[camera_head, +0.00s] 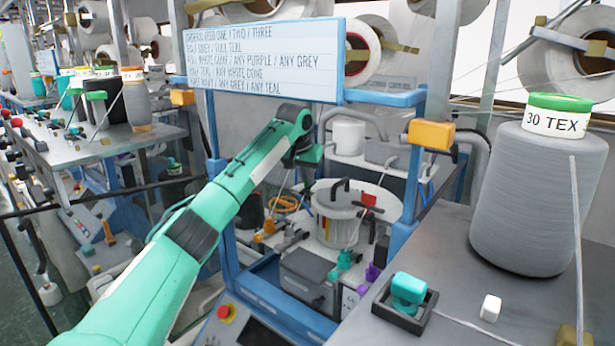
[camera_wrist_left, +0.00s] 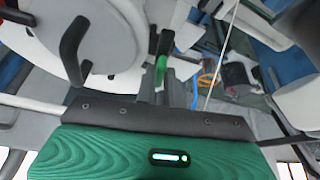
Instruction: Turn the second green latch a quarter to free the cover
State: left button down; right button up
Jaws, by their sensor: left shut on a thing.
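In the left wrist view my left gripper (camera_wrist_left: 162,80) is shut on a small green latch (camera_wrist_left: 161,70) with a dark upper part. The fingers hide part of it. A round pale cover (camera_wrist_left: 112,28) with a bent black handle (camera_wrist_left: 75,50) lies just left of the fingers. I cannot tell whether the latch is turned. My right gripper is not in view.
A blue frame (camera_head: 412,190) stands around the machine, with an orange block (camera_head: 432,135). A lidded pot (camera_head: 338,228) sits inside it. A grey yarn cone (camera_head: 535,195) and a dark tray (camera_head: 402,318) with a teal piece (camera_head: 408,290) stand on the right table.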

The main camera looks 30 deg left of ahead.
pick_arm(q)
jog(key=shift+a+r+m+h, duration=0.15)
jog(key=shift+m+h, duration=0.35)
jog(key=shift+m, duration=0.7)
jog(key=c, duration=1.5)
grip_release()
